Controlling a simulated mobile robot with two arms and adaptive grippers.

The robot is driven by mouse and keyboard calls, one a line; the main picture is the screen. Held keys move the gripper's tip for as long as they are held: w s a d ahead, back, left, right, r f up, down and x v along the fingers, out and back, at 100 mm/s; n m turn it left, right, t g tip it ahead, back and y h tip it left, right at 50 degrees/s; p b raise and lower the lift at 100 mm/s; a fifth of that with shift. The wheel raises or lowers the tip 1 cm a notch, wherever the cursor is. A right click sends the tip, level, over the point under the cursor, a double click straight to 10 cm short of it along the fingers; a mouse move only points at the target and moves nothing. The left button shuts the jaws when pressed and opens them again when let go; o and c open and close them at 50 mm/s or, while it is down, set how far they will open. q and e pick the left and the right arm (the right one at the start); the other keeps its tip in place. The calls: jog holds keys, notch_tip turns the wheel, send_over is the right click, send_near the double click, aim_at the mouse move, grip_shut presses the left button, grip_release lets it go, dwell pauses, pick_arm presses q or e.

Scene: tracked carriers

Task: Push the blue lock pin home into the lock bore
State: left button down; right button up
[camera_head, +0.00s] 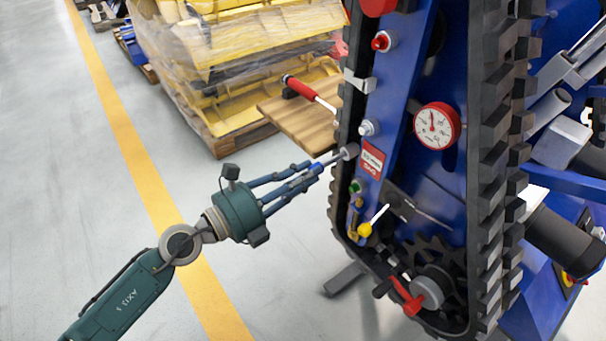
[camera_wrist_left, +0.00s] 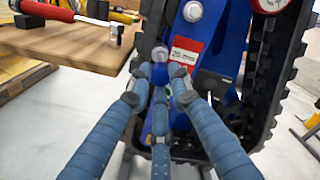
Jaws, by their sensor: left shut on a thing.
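My left gripper (camera_head: 317,168) reaches in from the left, its fingers closed around the blue lock pin (camera_head: 316,169). The pin's pale shank (camera_head: 334,159) points up and right, toward a grey round collar (camera_head: 350,151) on the blue side plate, which looks like the lock bore. The shank's tip meets the collar in this view; how deep it sits cannot be told. In the left wrist view, the fingertips (camera_wrist_left: 158,76) close on the pin just below the grey collar (camera_wrist_left: 160,53), and hide most of the pin. My right gripper is not in view.
A red label (camera_head: 372,158) sits right of the collar, with a green button (camera_head: 355,186) and a yellow-knobbed lever (camera_head: 365,230) below. The black track (camera_head: 338,190) edges the plate. A wooden board (camera_head: 305,118) with a red-handled tool (camera_head: 302,88) juts in. Floor at left is clear.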

aim_at(328, 161)
pick_arm(q)
jog(key=shift+p+x, duration=0.75)
jog(key=shift+x, duration=1.35)
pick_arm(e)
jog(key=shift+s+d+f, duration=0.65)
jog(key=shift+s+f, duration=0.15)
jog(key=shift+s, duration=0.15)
pick_arm(q)
jog(key=shift+x, duration=1.15)
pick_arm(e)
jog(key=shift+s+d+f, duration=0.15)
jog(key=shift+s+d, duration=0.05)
pick_arm(q)
jog(key=shift+s+a, duration=0.15)
jog(key=shift+a, duration=0.05)
jog(key=shift+v, duration=3.65)
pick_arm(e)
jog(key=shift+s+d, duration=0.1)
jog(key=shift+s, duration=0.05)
